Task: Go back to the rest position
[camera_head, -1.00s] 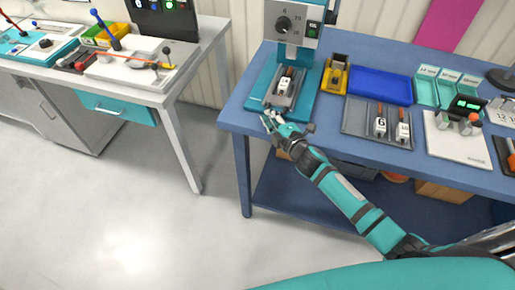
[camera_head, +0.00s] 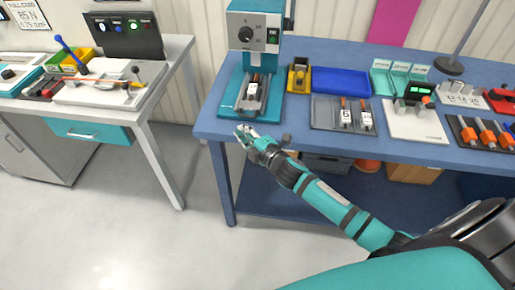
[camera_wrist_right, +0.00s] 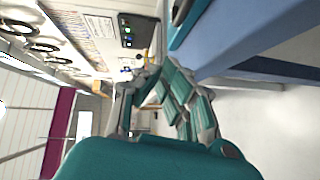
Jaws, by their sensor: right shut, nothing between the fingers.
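My right gripper (camera_head: 246,134) is in the head view, at the front edge of the blue table (camera_head: 215,115), just in front of a teal press machine (camera_head: 232,104). Its fingers are together with nothing between them. In the right wrist view the fingers (camera_wrist_right: 152,76) also show, empty, with the blue table edge beside them. A small piece with a white number label (camera_head: 253,88) sits in the press's grey fixture, apart from my gripper. My left gripper is not in view.
A white bench (camera_head: 150,88) stands at left. Floor (camera_head: 130,245) between and before them is clear.

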